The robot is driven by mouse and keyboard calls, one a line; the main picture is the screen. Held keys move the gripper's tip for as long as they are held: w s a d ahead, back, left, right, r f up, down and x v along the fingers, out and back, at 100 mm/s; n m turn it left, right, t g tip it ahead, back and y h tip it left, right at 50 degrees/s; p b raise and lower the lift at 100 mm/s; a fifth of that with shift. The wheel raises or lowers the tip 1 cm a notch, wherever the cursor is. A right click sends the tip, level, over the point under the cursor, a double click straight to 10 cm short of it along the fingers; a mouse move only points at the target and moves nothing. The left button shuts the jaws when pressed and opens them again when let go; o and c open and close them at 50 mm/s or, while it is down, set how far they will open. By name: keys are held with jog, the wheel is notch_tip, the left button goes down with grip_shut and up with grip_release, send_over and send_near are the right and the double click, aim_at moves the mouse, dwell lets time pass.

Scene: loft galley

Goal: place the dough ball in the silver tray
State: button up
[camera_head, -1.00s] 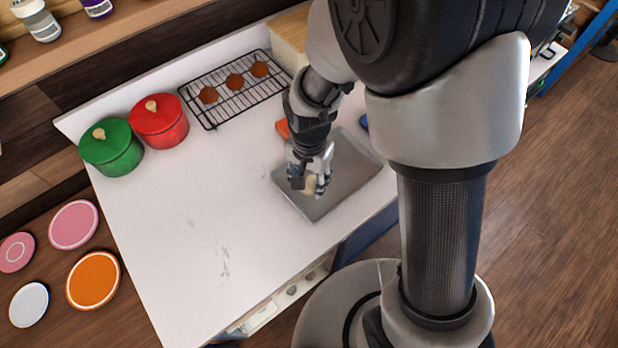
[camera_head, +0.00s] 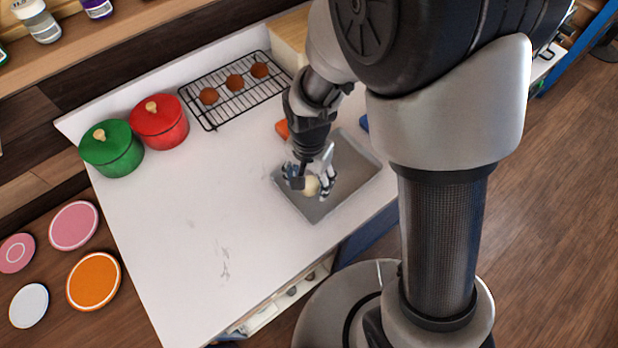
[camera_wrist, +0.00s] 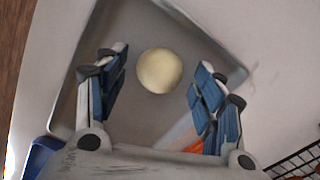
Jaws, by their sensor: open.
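The pale, round dough ball (camera_wrist: 159,71) lies in the silver tray (camera_wrist: 107,32), seen between my gripper's fingers in the wrist view. In the head view the dough ball (camera_head: 311,186) shows at my gripper (camera_head: 311,182), over the left part of the silver tray (camera_head: 352,181). My gripper (camera_wrist: 155,92) is open, with a gap between each blue-padded finger and the ball. The ball appears to rest on the tray's floor. Part of the tray is hidden behind my gripper.
A green pot (camera_head: 111,148) and a red pot (camera_head: 159,121) stand at the counter's left. A black wire rack (camera_head: 231,101) holds several brown round items behind. An orange item (camera_head: 282,129) is by the tray. The counter's front left is clear.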

aim_at(310, 181)
notch_tip(310, 181, up, 12)
jog(key=p, duration=0.4)
jog(key=s+d+r+n+t, duration=0.4)
jog(key=s+d+r+n, duration=0.2)
jog(key=s+d+r, duration=0.5)
notch_tip(310, 181, up, 4)
jog(key=shift+s+d+r+t, duration=0.1)
jog(key=shift+s+d+t, duration=0.2)
jog(key=shift+s, duration=0.8)
jog(key=shift+b, duration=0.3)
